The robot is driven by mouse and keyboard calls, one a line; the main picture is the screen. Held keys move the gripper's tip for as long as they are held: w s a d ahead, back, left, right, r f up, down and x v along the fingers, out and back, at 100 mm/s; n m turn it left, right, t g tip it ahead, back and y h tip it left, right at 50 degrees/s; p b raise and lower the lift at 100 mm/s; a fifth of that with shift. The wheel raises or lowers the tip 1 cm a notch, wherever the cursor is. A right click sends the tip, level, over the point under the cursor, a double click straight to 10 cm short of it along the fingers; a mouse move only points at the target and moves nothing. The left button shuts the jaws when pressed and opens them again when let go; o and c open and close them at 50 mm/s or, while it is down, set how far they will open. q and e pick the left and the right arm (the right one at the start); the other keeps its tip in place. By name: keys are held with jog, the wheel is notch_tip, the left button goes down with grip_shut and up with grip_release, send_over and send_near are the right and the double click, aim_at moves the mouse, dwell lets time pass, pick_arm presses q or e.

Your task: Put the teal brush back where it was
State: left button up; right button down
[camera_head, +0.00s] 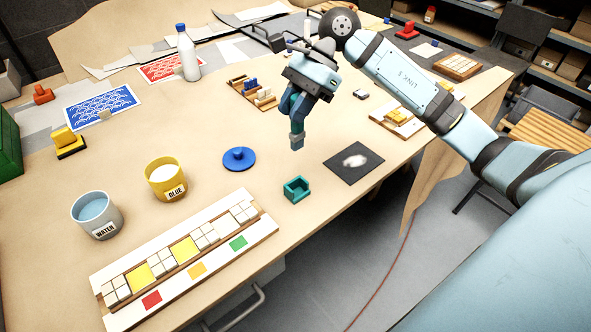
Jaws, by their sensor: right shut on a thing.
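My right gripper (298,98) points down above the table, shut on the teal brush (297,138). The brush hangs below the fingers with its blue-grey lower end in the air; its upper part is partly hidden by the fingers. A small teal open holder (297,188) stands on the table below the brush, near the front edge, and looks empty. A dark square mat (345,172) with a pale smudge lies to the right of the holder. My left gripper does not show.
A blue knobbed disc (239,160), yellow glue pot (165,184) and water pot (101,221) stand to the left. A tile panel (185,255) lies in front. Behind the gripper is a wooden tray (264,104). Bare tabletop lies around the holder.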

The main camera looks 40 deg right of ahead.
notch_tip(320, 180, down, 12)
jog(key=shift+r+p, duration=0.15)
jog(key=shift+p, duration=0.3)
notch_tip(320, 180, down, 5)
jog(key=shift+r, duration=0.2)
jog(key=c, duration=1)
grip_release()
jog(key=shift+r, duration=0.1)
jog(key=b, duration=0.1)
send_near(297, 148)
jog(key=f, duration=0.3)
jog(key=d+f, duration=0.1)
jog(key=shift+w+f, duration=0.15)
jog(key=shift+w, duration=0.25)
